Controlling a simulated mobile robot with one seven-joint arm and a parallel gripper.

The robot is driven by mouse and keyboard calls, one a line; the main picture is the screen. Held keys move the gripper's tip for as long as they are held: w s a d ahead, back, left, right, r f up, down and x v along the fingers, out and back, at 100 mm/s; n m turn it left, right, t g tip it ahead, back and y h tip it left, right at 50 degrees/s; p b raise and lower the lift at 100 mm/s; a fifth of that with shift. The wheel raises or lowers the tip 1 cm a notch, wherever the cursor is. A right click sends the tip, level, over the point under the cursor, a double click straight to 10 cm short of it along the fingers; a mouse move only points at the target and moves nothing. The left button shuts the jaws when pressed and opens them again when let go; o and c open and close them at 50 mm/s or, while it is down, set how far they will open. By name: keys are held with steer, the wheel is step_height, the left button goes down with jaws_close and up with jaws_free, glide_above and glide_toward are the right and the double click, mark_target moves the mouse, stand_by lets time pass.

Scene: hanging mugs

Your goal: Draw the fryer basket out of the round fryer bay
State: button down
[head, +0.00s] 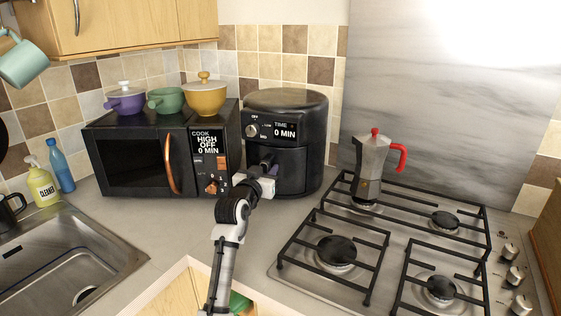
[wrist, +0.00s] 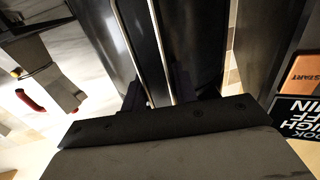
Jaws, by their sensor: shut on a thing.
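The round black air fryer (head: 287,103) stands on the counter right of the microwave. Its basket (head: 297,177) is the dark lower front, and it looks seated in the bay. My gripper (head: 267,171) is at the fryer's front, shut on the basket handle. In the wrist view, the basket handle (wrist: 147,40) runs up between the fingers of my gripper (wrist: 165,97) as a dark bar with bright metal edges. My gripper hides much of the handle in the head view.
The black microwave (head: 140,150) stands close on the left, with colored pots on top. A moka pot (head: 369,170) stands on the gas hob (head: 300,272) at right. A sink (head: 112,240) is at lower left. Some bare counter (head: 190,225) lies in front of the microwave.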

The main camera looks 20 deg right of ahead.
steer(key=shift+f, duration=0.1)
steer(key=v, duration=0.7)
steer(key=shift+s+a+r+b, duration=0.2)
steer(key=shift+s+r+b, duration=0.05)
steer(key=shift+r+b, duration=0.1)
stand_by(0.5)
steer(key=b+v, duration=0.1)
steer(key=v, duration=0.6)
steer(key=shift+s+a+r, duration=0.2)
steer(key=shift+s+a, duration=0.05)
stand_by(0.4)
steer(key=b+v, duration=0.1)
steer(key=v, duration=0.6)
steer(key=shift+s+a, duration=0.2)
steer(key=shift+s, duration=0.05)
